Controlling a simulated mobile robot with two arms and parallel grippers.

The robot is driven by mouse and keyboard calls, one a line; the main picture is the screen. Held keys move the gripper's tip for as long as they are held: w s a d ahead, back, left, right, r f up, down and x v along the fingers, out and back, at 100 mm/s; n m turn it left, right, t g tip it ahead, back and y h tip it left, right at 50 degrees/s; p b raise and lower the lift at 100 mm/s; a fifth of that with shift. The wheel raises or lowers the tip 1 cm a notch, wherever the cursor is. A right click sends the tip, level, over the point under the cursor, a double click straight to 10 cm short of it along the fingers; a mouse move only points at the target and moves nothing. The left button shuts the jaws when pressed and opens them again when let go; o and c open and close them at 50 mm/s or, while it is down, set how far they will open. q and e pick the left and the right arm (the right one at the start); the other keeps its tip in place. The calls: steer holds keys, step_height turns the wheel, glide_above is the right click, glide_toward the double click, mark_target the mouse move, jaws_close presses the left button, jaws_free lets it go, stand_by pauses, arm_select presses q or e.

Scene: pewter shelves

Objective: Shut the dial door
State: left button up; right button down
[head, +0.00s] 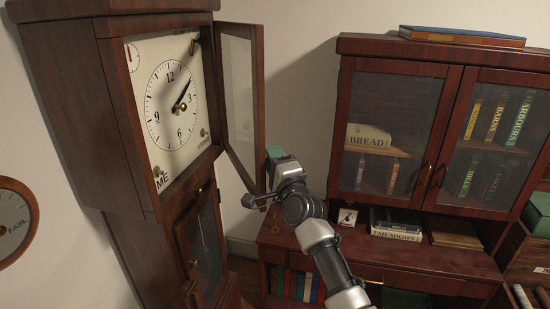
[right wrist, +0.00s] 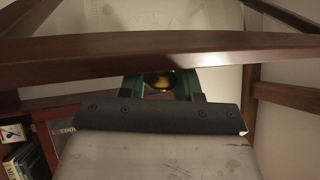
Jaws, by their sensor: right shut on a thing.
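The dial door (head: 259,100), a glazed wooden frame, stands swung open on the right side of the tall clock, with the white dial (head: 172,105) uncovered. My right gripper (head: 268,168) is at the lower free edge of the door. In the right wrist view, the door's wooden rail (right wrist: 210,48) crosses the picture. The green fingers of the gripper (right wrist: 158,86) are closed around a small brass knob (right wrist: 159,80) beside that rail. The knob is hidden in the head view. My left gripper is not in view.
A glass-fronted bookcase (head: 455,56) stands at the right, with books (head: 397,232) on its lower ledge. The clock's lower glazed door (head: 205,245) is below the dial. A round wall dial (head: 14,205) hangs at the left. The space before the clock dial looks clear.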

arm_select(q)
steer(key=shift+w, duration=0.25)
arm_select(e)
steer(key=shift+w+d+r, duration=0.15)
steer(key=shift+d, duration=0.1)
steer(key=c, duration=1.1)
jaws_free()
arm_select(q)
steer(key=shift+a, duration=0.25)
arm_select(e)
steer(key=o, duration=0.3)
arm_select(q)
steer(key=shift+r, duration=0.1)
arm_select(e)
steer(key=shift+s+d+p, duration=0.1)
steer(key=shift+s+p, duration=0.15)
steer(key=shift+p, duration=0.1)
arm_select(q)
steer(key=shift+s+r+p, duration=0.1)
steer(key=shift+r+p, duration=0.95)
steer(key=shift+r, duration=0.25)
arm_select(e)
steer(key=shift+f+v, duration=0.2)
steer(key=shift+v, duration=4.95)
